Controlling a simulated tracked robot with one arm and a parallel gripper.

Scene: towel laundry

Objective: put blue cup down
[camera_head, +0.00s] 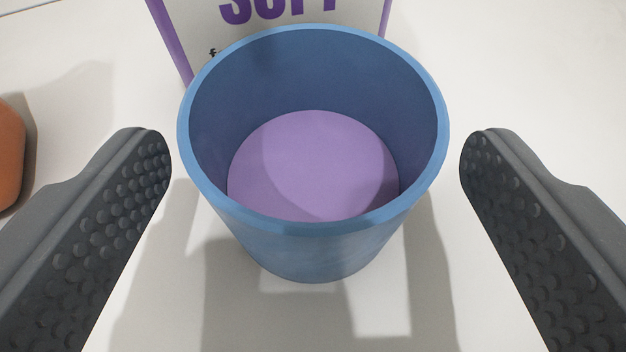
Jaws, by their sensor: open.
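The blue cup (310,245) stands upright on a white surface in the middle of the view. Purple contents (312,165) with a flat, round top show inside it. My gripper (316,162) is open, with one dark, studded finger on each side of the cup. A small gap shows between each fingertip and the cup's rim, so neither finger appears to touch it. The cup's base is partly hidden below its wall.
A white box or pack with purple edges and purple lettering (280,12) stands right behind the cup. An orange rounded object (8,155) is at the left edge. The white surface (520,70) is clear at the right.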

